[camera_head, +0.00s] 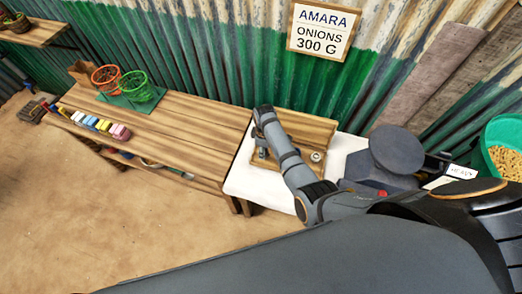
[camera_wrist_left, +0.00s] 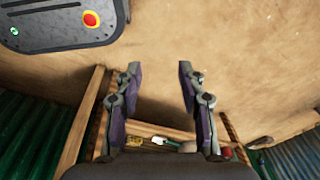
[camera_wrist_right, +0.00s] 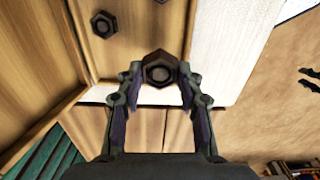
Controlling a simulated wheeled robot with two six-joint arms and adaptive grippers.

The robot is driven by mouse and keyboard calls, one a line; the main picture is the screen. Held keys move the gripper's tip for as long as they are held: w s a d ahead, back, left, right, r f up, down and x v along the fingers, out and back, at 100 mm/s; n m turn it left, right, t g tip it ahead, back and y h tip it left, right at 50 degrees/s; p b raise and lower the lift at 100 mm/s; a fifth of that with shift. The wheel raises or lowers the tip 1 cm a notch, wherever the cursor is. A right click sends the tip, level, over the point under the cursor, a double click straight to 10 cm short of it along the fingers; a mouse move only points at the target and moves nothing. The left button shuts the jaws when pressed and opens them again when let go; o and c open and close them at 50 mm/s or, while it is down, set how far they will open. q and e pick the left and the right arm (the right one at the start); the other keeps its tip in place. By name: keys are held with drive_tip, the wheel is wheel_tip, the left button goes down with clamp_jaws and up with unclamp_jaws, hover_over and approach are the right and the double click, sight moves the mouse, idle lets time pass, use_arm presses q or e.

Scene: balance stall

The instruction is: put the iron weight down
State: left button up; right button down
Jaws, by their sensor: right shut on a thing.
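My right gripper (camera_wrist_right: 160,82) is shut on a dark hexagonal iron weight (camera_wrist_right: 160,68), which sits between its fingertips in the right wrist view. Behind it is a wooden tray (camera_wrist_right: 145,20); I cannot tell whether the weight touches it. A second hexagonal weight (camera_wrist_right: 104,24) lies in the tray. In the head view the right gripper (camera_head: 262,152) points down at the left part of the tray (camera_head: 310,128), and the held weight is mostly hidden. A small weight (camera_head: 316,157) shows at the tray's right. My left gripper (camera_wrist_left: 158,85) is open and empty, seen only in its wrist view.
The tray stands on a white cloth (camera_head: 245,180). A dark scale with a round pan (camera_head: 397,148) stands to the right, and a green tub (camera_head: 495,140) beyond it. A wooden bench (camera_head: 190,125) with red (camera_head: 106,80) and green baskets (camera_head: 138,88) is left.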

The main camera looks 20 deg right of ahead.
drive_tip(key=shift+f, duration=0.1)
wheel_tip(320, 180, down, 2)
drive_tip(key=b, duration=0.3)
drive_tip(key=shift+w+f, duration=0.1)
drive_tip(key=shift+f, duration=0.15)
drive_tip(key=shift+w+f+b, duration=0.15)
drive_tip(key=shift+f+b, duration=0.5)
drive_tip(key=shift+f, duration=0.05)
drive_tip(key=shift+r, duration=0.1)
drive_tip(key=c, duration=1.3)
unclamp_jaws()
drive_tip(key=shift+o, duration=0.8)
use_arm(q)
drive_tip(key=f, duration=0.2)
drive_tip(key=s+f, duration=0.1)
drive_tip(key=f, duration=0.1)
drive_tip(key=shift+s+f, duration=0.15)
drive_tip(key=shift+f, duration=0.15)
